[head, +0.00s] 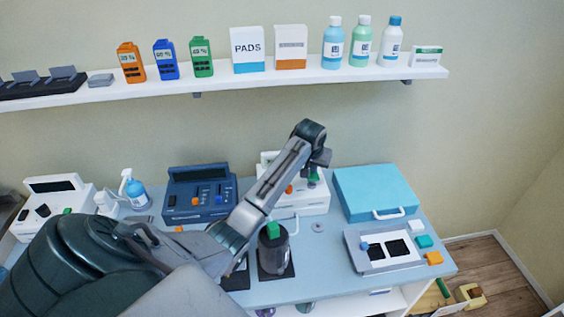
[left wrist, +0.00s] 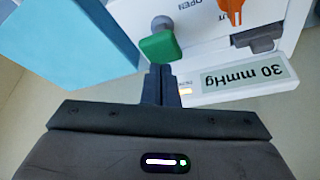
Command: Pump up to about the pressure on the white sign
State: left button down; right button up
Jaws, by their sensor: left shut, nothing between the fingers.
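The white device (head: 316,203) stands at the back of the bench, partly hidden behind my left arm. Its green knob (left wrist: 158,47) shows in the left wrist view, near the word OPEN. An orange part (left wrist: 235,10) sits on the same device. A pale panel (left wrist: 243,77) reads 30 mmHg, upside down in that view. My left gripper (left wrist: 161,72) is shut and empty, its fingertips close to the green knob; I cannot tell whether they touch. In the head view the left gripper (head: 319,160) points down over the device. My right gripper is in neither view.
A blue case (head: 375,190) stands right of the device. A dark blue unit (head: 198,205) and a white unit (head: 58,190) stand left. A dark cylinder with a green top (head: 273,252) stands in front. A pad tray (head: 358,241) lies front right. A shelf (head: 240,85) runs above.

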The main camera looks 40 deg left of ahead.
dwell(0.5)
pick_arm(q)
jog(key=shift+r, duration=2.55)
